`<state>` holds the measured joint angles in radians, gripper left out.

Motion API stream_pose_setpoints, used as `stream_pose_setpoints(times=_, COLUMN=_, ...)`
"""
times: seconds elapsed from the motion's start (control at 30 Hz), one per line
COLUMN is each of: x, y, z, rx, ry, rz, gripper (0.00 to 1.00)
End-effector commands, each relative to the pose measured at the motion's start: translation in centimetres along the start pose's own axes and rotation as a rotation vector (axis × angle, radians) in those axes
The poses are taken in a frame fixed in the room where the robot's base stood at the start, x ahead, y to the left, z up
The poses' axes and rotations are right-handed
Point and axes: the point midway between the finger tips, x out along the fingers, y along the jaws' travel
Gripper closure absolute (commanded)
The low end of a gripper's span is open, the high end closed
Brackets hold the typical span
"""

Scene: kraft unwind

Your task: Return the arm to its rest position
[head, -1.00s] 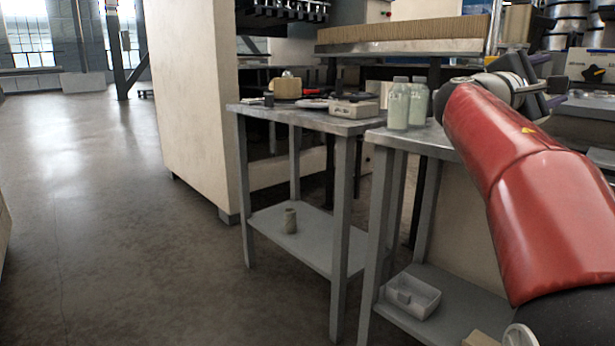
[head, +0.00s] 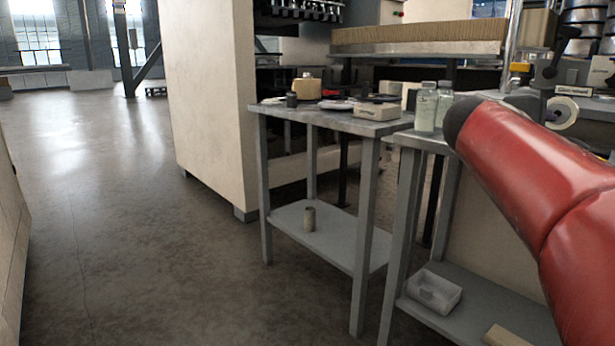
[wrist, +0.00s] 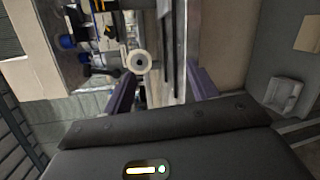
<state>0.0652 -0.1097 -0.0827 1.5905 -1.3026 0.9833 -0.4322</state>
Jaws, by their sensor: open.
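My red arm (head: 530,165) reaches in from the right edge of the head view, with its dark rounded joint beside the bottles. My gripper (wrist: 161,72) shows in the wrist view with its two purple-grey fingers well apart and nothing between them. In the head view the gripper is hidden behind the arm or out of frame. The wrist view is turned sideways, and a white roll (wrist: 139,61) lies beyond the fingers, apart from them.
Two pale bottles (head: 427,108) stand on the right metal table, close to my arm. The left table (head: 345,122) holds a tan roll (head: 307,88) and small items. A clear bin (head: 434,290) sits on the lower shelf. The floor (head: 110,210) at left is open.

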Motion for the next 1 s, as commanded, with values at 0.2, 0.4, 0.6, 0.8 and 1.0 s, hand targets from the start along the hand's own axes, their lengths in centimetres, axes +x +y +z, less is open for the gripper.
stream_pose_setpoints(times=0.2, x=-4.9, y=-7.7, z=0.3, rx=0.226, ry=0.146, rz=-0.282, gripper=0.42)
stream_pose_setpoints(times=0.4, x=-13.9, y=-19.0, z=0.8, rx=0.536, ry=0.249, rz=-0.705, gripper=0.42)
stream_pose_setpoints(times=0.6, x=-21.8, y=-27.7, z=1.5, rx=0.777, ry=0.239, rz=-1.061, gripper=0.42)
stream_pose_setpoints(times=0.8, x=-25.2, y=-31.2, z=1.8, rx=0.88, ry=0.206, rz=-1.216, gripper=0.42)
stream_pose_setpoints(times=1.0, x=-25.3, y=-31.5, z=1.8, rx=0.886, ry=0.202, rz=-1.227, gripper=0.42)
